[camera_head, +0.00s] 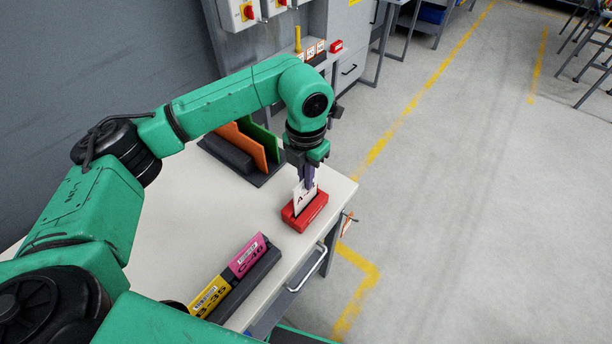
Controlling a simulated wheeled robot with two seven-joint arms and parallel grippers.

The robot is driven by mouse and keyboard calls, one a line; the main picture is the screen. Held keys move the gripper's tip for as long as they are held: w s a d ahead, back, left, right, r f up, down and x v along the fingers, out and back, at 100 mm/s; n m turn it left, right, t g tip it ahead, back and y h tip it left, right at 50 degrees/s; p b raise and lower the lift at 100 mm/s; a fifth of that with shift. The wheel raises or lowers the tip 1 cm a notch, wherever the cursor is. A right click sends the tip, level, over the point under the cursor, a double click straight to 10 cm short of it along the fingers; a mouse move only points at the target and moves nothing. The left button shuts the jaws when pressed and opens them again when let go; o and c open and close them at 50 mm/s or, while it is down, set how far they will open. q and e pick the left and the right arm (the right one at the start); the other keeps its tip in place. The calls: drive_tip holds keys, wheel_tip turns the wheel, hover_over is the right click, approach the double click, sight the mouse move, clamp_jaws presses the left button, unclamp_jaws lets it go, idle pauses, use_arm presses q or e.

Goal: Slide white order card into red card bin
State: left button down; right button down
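The white order card (304,199) stands upright with its lower edge at the slot of the red card bin (306,214). Dark marks show on its face. The red bin sits near the right edge of the white table. My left gripper (306,183) comes down from above, with its fingers on the card's upper part, and seems closed on it. How deep the card sits in the bin cannot be told. My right gripper is not in view.
A dark rack (228,153) with orange and green panels stands behind the bin. A dark holder (252,282) with pink and yellow labelled boxes lies at the table's front. The white tabletop (190,225) between them is clear.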

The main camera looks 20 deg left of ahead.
use_arm(q)
drive_tip(key=shift+f+b, duration=0.9)
drive_tip(key=shift+f, duration=0.2)
drive_tip(key=c, duration=0.6)
unclamp_jaws()
drive_tip(key=shift+r+p, duration=2.45)
drive_tip(key=shift+r, duration=1.65)
drive_tip(key=shift+f, duration=0.1)
